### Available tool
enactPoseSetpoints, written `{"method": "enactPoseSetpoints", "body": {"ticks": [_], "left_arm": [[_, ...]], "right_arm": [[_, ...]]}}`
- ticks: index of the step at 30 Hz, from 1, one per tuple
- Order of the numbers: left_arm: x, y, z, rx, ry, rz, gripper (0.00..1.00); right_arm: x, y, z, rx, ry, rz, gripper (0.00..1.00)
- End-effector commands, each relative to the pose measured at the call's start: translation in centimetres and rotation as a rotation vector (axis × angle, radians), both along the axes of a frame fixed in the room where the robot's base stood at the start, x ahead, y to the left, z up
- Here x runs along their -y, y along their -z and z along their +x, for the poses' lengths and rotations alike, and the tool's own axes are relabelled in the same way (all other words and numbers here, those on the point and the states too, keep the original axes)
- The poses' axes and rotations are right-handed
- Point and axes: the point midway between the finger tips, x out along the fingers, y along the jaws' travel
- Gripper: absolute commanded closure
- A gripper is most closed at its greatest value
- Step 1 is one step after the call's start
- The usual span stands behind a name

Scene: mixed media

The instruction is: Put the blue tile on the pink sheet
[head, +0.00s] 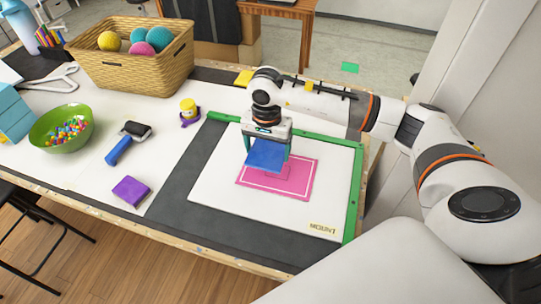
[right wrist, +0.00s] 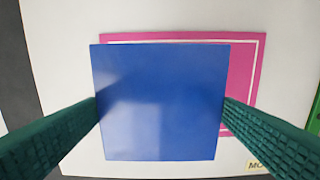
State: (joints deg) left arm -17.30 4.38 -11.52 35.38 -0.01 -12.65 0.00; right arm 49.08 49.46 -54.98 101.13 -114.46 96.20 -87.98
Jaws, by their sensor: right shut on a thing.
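The blue tile (head: 266,155) is between the green fingers of my right gripper (head: 267,150), which is shut on it. In the right wrist view the tile (right wrist: 160,102) fills the middle, with a finger at each side edge. The pink sheet (head: 300,183) lies on the white mount board with a white outline on it. The tile covers part of the sheet in both views; in the right wrist view the sheet (right wrist: 245,60) shows past the tile's top and right edges. I cannot tell the exact gap between tile and sheet. My left gripper is not in view.
The white board (head: 225,190) has a green edge strip (head: 353,200) at the right and back. To the left are a purple block (head: 131,190), a brayer (head: 125,142), a green bowl (head: 62,128), a yellow-topped jar (head: 188,110) and a wicker basket (head: 130,70).

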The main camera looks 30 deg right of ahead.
Motion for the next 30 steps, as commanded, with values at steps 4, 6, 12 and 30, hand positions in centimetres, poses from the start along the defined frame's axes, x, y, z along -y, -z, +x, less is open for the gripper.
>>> {"method": "enactPoseSetpoints", "body": {"ticks": [4, 6, 12, 30], "left_arm": [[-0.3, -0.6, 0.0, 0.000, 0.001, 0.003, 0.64], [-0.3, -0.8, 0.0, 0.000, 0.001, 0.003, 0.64], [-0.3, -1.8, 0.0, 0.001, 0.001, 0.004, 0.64], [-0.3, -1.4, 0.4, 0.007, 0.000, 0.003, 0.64]], "right_arm": [[0.0, 1.3, 0.0, 0.000, -0.002, 0.000, 0.42], [0.0, 1.8, 0.0, 0.000, -0.002, 0.000, 0.42], [-0.1, 4.4, -0.1, -0.002, -0.003, 0.001, 0.42], [0.0, 5.4, 0.0, 0.001, -0.004, -0.002, 0.00]]}}
